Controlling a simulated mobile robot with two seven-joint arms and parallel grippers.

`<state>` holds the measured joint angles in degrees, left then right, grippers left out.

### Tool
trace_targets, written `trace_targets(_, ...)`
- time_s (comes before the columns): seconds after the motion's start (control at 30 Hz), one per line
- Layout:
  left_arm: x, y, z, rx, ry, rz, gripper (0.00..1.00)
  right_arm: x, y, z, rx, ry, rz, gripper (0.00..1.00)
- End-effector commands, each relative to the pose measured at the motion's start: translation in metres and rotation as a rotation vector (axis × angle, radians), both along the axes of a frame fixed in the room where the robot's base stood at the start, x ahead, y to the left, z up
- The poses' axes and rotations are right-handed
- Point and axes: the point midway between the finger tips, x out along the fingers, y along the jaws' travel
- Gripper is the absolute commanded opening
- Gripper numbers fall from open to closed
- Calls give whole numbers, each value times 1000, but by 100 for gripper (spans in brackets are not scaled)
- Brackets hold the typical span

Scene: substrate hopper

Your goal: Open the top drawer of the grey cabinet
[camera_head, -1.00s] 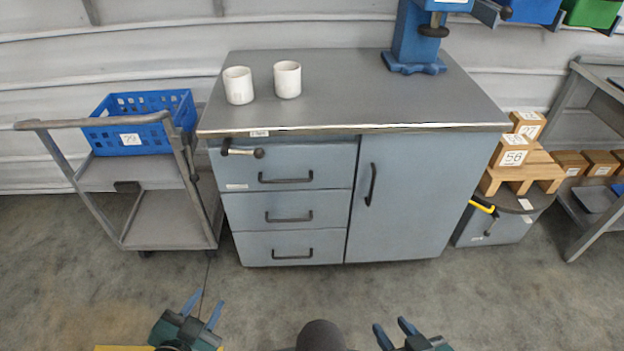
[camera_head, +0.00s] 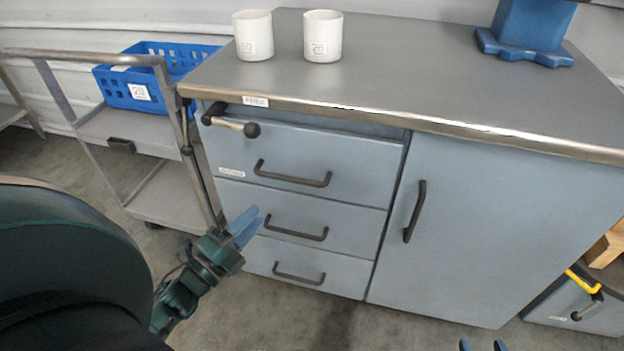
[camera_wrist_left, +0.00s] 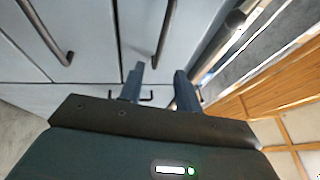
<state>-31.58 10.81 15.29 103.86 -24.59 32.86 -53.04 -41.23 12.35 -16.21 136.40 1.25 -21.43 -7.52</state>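The grey cabinet (camera_head: 490,185) has three drawers on its left and a door on its right. The top drawer (camera_head: 355,158) looks shut, with a dark bar handle (camera_head: 292,179). My left gripper (camera_head: 246,226) is in front of the drawers, lower and left of that handle in the head view. In the left wrist view its fingers (camera_wrist_left: 158,88) are apart and empty; the top drawer's handle (camera_wrist_left: 166,34) lies beyond them, not touched. My right gripper (camera_head: 483,346) shows only its two separated fingertips at the bottom edge.
A lever with a dark knob (camera_head: 252,130) juts out above the top drawer. Two white mugs (camera_head: 323,37) and a blue stand (camera_head: 525,30) are on the worktop. A trolley (camera_head: 150,135) with a blue crate (camera_head: 140,91) stands close at the left.

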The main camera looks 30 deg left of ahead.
Motion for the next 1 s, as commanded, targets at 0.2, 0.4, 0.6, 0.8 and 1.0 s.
trace_targets(0.2,25,-4,6,3,-6,-1,34,1,0,0,1,-13,1,36)
trace_targets(0.4,67,-11,13,1,-5,-1,34,2,1,0,1,-36,1,36)
trace_targets(0.6,103,-17,20,1,-3,0,34,3,1,0,2,-59,2,36)
trace_targets(0.8,123,-20,23,1,0,1,34,4,1,1,5,-77,2,36)
trace_targets(1.0,127,-21,24,0,1,1,34,5,1,1,4,-81,2,36)
